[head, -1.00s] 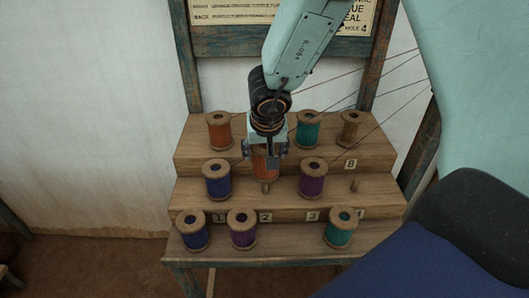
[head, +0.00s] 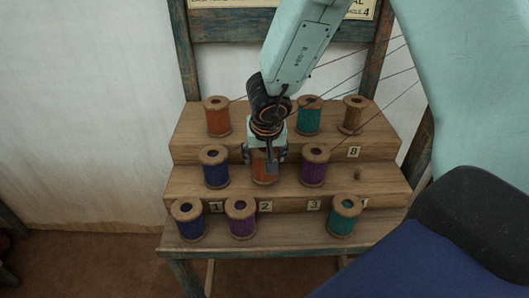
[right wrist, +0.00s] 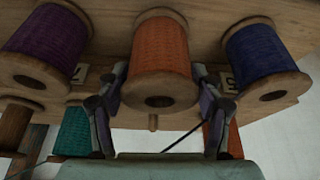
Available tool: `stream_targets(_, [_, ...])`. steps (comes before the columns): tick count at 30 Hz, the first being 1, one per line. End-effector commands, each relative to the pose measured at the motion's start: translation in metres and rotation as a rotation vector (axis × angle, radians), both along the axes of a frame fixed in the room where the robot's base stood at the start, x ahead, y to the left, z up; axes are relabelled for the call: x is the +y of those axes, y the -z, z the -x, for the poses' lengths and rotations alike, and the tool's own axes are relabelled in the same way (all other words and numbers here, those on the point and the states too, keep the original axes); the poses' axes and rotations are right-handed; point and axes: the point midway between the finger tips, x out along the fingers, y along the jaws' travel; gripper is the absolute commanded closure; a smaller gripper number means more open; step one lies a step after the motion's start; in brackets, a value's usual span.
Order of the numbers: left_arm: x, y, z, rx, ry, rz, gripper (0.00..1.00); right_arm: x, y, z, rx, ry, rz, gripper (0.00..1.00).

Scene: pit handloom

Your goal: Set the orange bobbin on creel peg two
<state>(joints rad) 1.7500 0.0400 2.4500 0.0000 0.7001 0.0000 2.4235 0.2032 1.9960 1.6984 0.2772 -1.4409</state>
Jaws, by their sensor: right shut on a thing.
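My right gripper (head: 264,158) is shut on the orange bobbin (head: 264,170), which is upright at the middle step of the creel. It sits between a blue bobbin (head: 214,167) and a purple one (head: 313,166), about level with both. The right wrist view shows the held orange bobbin (right wrist: 160,55) between the two fingers (right wrist: 160,110). The peg under it is hidden; I cannot tell if it is fully seated. On the front step, a second purple bobbin (head: 241,218) stands just left of label 2 (head: 265,206). My left gripper is not in view.
The front step also holds a blue bobbin (head: 188,219) and a teal one (head: 343,216), with a gap left of the teal. A bare peg (head: 357,174) shows at the middle step's right. Another orange bobbin (head: 217,117) stands on the top step. Threads run off to the right.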

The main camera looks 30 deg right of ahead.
Motion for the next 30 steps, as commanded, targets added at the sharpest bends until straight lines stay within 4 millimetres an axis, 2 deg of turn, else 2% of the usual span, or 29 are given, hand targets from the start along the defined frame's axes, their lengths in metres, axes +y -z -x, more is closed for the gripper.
stream_targets(3, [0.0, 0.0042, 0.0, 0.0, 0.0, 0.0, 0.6, 0.0, 0.0058, -0.0002, 0.0, 0.0, 0.0, 0.68])
stream_targets(12, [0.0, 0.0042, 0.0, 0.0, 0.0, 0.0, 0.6, 0.0, 0.0063, -0.0002, 0.0, 0.0, 0.0, 0.68])
stream_targets(13, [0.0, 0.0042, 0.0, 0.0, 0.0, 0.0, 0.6, 0.0, 0.0063, -0.0001, 0.0, 0.0, 0.0, 0.33])
stream_targets(22, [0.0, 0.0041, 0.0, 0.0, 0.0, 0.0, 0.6, 0.0, 0.0063, 0.0, 0.0, 0.0, 0.0, 0.07])
stream_targets(30, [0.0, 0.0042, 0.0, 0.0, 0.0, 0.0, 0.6, 0.0, 0.0066, 0.0002, 0.001, 0.0, 0.0, 0.06])
